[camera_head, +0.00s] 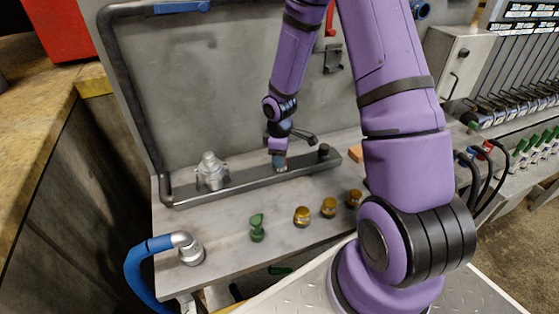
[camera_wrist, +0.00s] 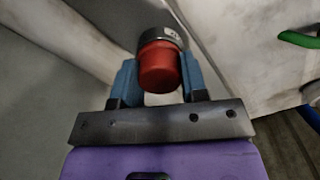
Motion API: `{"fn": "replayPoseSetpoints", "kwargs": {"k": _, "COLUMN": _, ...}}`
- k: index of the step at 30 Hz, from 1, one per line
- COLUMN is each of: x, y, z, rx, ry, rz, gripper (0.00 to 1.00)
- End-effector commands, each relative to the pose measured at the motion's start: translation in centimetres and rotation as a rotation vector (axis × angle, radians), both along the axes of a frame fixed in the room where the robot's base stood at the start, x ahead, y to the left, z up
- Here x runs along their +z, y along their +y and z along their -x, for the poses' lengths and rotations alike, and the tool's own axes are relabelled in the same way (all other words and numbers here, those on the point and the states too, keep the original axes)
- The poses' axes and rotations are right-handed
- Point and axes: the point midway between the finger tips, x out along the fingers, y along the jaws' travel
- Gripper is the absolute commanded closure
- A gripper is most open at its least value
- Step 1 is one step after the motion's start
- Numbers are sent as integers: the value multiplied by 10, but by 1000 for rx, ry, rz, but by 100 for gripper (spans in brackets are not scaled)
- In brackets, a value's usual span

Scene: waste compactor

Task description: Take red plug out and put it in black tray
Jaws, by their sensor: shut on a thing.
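The red plug (camera_wrist: 158,68) is between the two blue fingers of my gripper (camera_wrist: 158,80) in the wrist view. The fingers are shut on its sides. Its far end meets a round grey metal fitting (camera_wrist: 161,34); I cannot tell how deep it sits in it. In the head view my gripper (camera_head: 279,163) points down at a long dark bar (camera_head: 235,184) on the grey shelf. The red plug is hidden there.
On the shelf (camera_head: 220,265) are a metal fitting (camera_head: 211,172), a green plug (camera_head: 257,228), brass-coloured caps (camera_head: 302,216) and a blue hose (camera_head: 145,270) with a metal elbow. A black knob (camera_head: 323,151) stands right of my gripper. An upright grey panel (camera_head: 200,90) rises behind.

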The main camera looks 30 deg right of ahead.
Motion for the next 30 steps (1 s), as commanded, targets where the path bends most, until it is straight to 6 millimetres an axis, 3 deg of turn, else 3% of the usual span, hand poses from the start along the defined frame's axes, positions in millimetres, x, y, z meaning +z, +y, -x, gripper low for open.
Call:
{"fn": "replayPoseSetpoints", "kwargs": {"k": 6, "x": 0, "y": -1, "z": 0, "rx": 303, "ry": -1, "rz": -1, "gripper": 88}}
{"fn": "replayPoseSetpoints", "kwargs": {"k": 18, "x": 0, "y": -1, "z": 0, "rx": 385, "ry": 0, "rz": 0, "gripper": 88}}
{"fn": "replayPoseSetpoints", "kwargs": {"k": 27, "x": 0, "y": -1, "z": 0, "rx": 759, "ry": 0, "rz": -1, "gripper": 88}}
{"fn": "replayPoseSetpoints", "kwargs": {"k": 30, "x": 0, "y": -1, "z": 0, "rx": 812, "ry": 0, "rz": 0, "gripper": 88}}
